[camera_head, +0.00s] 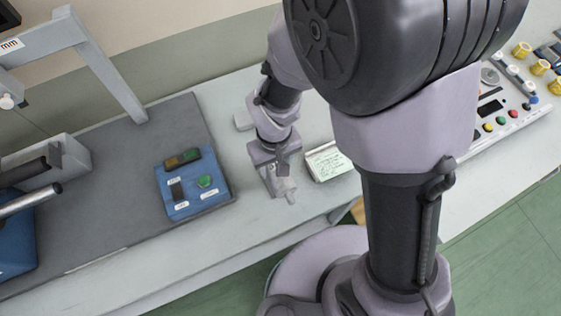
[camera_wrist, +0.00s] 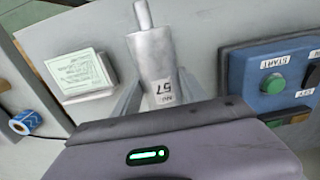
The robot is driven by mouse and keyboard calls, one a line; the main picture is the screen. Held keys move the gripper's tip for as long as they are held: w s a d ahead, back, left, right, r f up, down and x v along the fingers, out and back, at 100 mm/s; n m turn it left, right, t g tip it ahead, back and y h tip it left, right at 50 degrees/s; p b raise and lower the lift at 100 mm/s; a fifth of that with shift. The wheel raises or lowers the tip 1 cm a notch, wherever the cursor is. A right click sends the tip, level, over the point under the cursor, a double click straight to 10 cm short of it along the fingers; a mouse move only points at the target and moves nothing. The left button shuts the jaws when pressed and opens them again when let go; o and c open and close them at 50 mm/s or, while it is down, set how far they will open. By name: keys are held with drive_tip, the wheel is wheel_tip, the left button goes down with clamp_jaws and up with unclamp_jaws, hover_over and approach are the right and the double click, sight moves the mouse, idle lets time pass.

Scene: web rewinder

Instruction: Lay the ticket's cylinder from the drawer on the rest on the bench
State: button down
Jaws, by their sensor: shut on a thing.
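My gripper (camera_head: 277,178) is low over the pale bench (camera_head: 245,218), between the blue control box and the ticket. It is shut on a grey metal cylinder (camera_wrist: 152,55) with a thinner journal at its end. A white label on the cylinder reads "57" upside down in the wrist view, where the gripper fingers (camera_wrist: 158,92) flank it. In the head view the cylinder's end (camera_head: 291,196) sticks out below the gripper. I cannot tell whether the cylinder touches anything beneath. The ticket (camera_head: 328,161) shows green text too small to read; it also shows in the wrist view (camera_wrist: 82,70). The rest cannot be made out.
The blue control box (camera_head: 192,186) with a green START button stands left of the gripper on a dark mat (camera_head: 110,170). A blue roll (camera_wrist: 27,121) shows at the wrist view's left. A button panel (camera_head: 500,110) is at right.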

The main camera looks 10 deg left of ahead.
drive_tip(key=shift+w+a+f+b, duration=0.35)
drive_tip(key=shift+w+a+f, duration=0.15)
drive_tip(key=shift+w+f, duration=0.25)
wheel_tip(320, 180, down, 2)
drive_tip(key=shift+f+b, duration=0.1)
drive_tip(key=shift+b, duration=1)
drive_tip(key=shift+f+b, duration=0.65)
drive_tip(key=shift+f, duration=0.1)
drive_tip(key=c, duration=0.6)
unclamp_jaws()
drive_tip(key=shift+o, duration=0.2)
